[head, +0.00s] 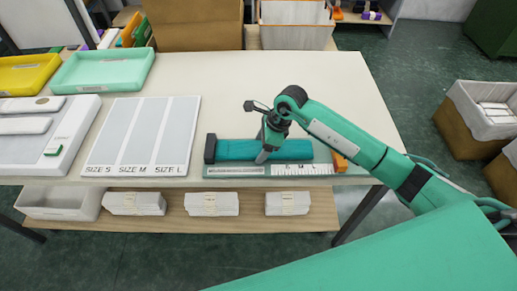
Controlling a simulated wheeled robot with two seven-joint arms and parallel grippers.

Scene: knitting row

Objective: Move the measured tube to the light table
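A teal tube (231,150) lies lengthwise left to right on a measuring board with a ruler strip (303,170) near the table's front edge. A dark block is at its left end and an orange piece (340,161) near its right end. My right gripper (263,156) points down at the middle of the tube and covers part of it. I cannot tell whether its fingers are closed on it. A white flat unit with a green switch (70,132), possibly the light table, lies at the far left with two pale pads on it. My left gripper is not in view.
A grey board marked SIZE S, SIZE M and SIZE L (143,106) lies between the white unit and the tube. A green tray (104,82) and a yellow tray (27,86) stand behind. The tabletop (232,104) behind the tube is clear. White bundles sit on the lower shelf.

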